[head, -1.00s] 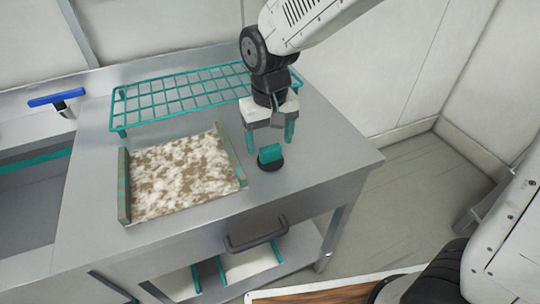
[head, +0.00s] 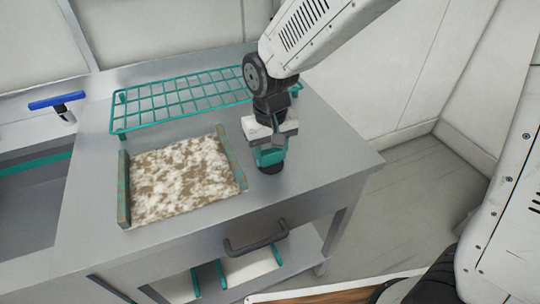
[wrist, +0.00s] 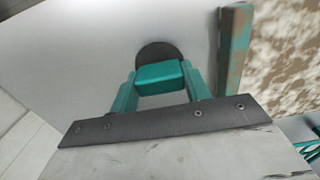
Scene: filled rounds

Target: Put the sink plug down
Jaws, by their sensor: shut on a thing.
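The sink plug has a dark round base and a teal block-shaped grip on top. In the head view the sink plug (head: 270,167) is at the right part of the steel counter, right of the speckled board. In the wrist view the sink plug (wrist: 160,76) shows its teal grip between the two fingers. My gripper (head: 270,155) points down and is shut on the teal grip. It also shows in the wrist view (wrist: 158,88). The plug's base looks at or very near the counter surface; I cannot tell if it touches. The fingers hide part of the grip.
A brown-and-white speckled board (head: 180,180) with greenish side rails lies left of the plug. A teal wire rack (head: 185,97) stands behind it. Bare counter (head: 310,185) lies right of the plug.

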